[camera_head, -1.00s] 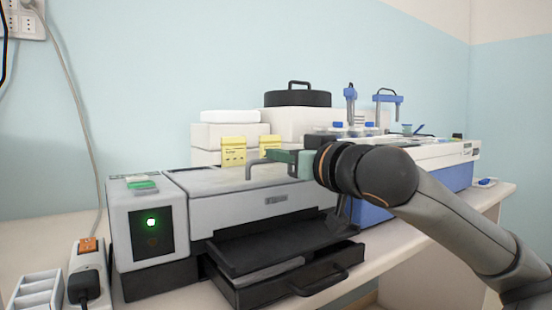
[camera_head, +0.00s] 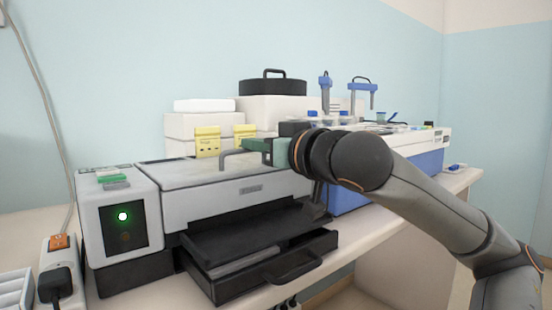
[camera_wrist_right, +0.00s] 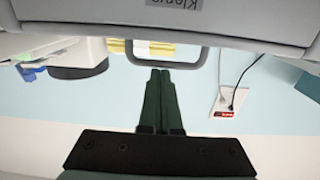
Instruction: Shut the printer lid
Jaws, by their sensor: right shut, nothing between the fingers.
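The printer (camera_head: 220,203) is a pale grey box on the bench. Its lid (camera_head: 180,174) lies flat over the top in the head view; whether it is fully seated, I cannot tell. A grey bar handle (camera_head: 223,161) stands up from the lid and also shows in the wrist view (camera_wrist_right: 205,55). My right gripper (camera_head: 252,145) is shut and empty, with its green fingers at the handle. In the wrist view the fingertips (camera_wrist_right: 160,71) overlap the handle bar; contact is unclear. My left gripper is out of view.
A black drawer (camera_head: 307,247) sticks out below the printer front. A control unit with a green light (camera_head: 140,187) stands at the left. Yellow packets (camera_head: 207,138), white boxes (camera_head: 170,123) and a black round lid (camera_head: 272,88) stand behind. Blue-and-white equipment (camera_head: 435,161) is at the right.

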